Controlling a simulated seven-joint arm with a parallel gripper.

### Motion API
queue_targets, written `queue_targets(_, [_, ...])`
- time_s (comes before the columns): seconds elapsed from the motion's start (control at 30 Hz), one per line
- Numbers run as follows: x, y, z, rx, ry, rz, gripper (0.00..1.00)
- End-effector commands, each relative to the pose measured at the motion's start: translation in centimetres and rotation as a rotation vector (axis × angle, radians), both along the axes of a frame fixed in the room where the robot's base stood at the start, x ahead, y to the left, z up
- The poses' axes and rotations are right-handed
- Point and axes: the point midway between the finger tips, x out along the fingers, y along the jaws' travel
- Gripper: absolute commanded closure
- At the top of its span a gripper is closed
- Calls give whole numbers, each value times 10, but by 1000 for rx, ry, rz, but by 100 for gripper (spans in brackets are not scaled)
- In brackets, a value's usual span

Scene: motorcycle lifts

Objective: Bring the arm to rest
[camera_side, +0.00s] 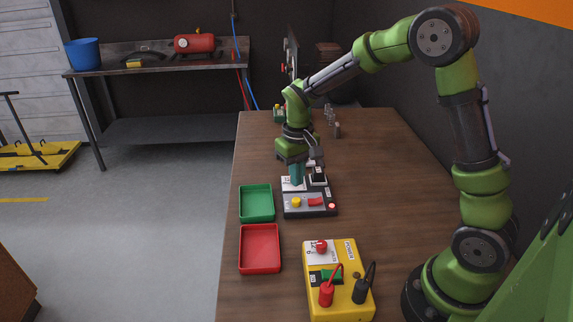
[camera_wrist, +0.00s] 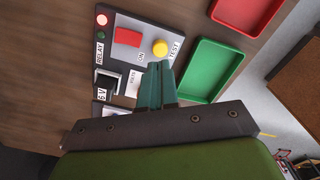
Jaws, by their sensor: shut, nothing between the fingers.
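My green arm reaches over the wooden table from the right. My gripper (camera_side: 297,177) points down just above the back part of a small grey relay test box (camera_side: 290,212). In the wrist view my gripper (camera_wrist: 159,68) shows its two teal fingers together with nothing between them. The box (camera_wrist: 112,58) carries a red switch (camera_wrist: 128,37), a yellow button (camera_wrist: 160,48), a lit red lamp (camera_wrist: 102,20) and a dark socket (camera_wrist: 106,80). Whether the fingertips touch the box, I cannot tell.
A green tray (camera_side: 257,219) and a red tray (camera_side: 260,270) lie left of the box, both empty. A yellow power box (camera_side: 346,252) with red and black plugs stands in front. Small items stand at the table's back. The table's right middle is clear.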

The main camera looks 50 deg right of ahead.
Motion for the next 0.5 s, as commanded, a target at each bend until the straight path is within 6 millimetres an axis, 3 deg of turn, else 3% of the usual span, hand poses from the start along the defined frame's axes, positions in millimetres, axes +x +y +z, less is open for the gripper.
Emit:
queue_targets(0.37, [1,0,0,0,-3,-4,100])
queue_targets(0.5, [-17,7,0,25,-3,-35,100])
